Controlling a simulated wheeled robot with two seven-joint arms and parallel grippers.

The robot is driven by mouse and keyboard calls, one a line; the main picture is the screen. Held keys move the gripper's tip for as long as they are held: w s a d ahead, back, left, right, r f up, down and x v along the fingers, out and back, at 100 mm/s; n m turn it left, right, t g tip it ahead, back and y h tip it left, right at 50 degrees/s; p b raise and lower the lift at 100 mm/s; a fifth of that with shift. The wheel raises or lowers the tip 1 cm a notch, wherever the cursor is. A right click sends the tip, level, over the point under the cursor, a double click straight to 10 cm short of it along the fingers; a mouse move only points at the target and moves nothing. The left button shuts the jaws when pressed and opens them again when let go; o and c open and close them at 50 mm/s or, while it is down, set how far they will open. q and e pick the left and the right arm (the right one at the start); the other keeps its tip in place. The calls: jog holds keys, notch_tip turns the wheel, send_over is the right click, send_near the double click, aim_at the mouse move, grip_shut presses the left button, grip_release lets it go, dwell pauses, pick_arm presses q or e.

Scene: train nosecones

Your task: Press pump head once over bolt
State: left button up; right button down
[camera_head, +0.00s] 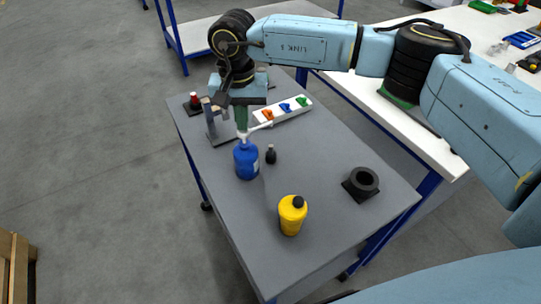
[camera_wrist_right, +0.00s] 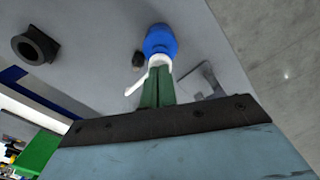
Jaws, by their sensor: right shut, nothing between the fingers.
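A blue bottle (camera_head: 246,162) with a white pump head (camera_head: 246,135) stands upright on the grey table (camera_head: 330,150). The bottle also shows in the right wrist view (camera_wrist_right: 161,40), with its white spout (camera_wrist_right: 136,86) pointing left. My right gripper (camera_head: 241,128) is shut and empty, its green fingers pointing down right at the pump head; I cannot tell whether they touch it. A small dark upright piece (camera_head: 270,154), perhaps the bolt, stands right of the bottle. It shows in the wrist view (camera_wrist_right: 138,59) too. My left gripper is out of view.
A yellow bottle (camera_head: 292,215) stands nearer the front, and a black ring block (camera_head: 361,184) sits at the right. A white tray with coloured pieces (camera_head: 284,111), a grey stand (camera_head: 215,127) and a red-topped piece (camera_head: 194,101) are behind. The table's front-middle is mostly clear.

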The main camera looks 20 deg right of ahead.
jog(key=shift+f+b, duration=0.75)
jog(key=shift+f, duration=0.3)
jog(key=shift+r+p, duration=0.8)
jog(key=shift+r, duration=0.7)
notch_tip(320, 180, up, 6)
jog(key=p, duration=0.3)
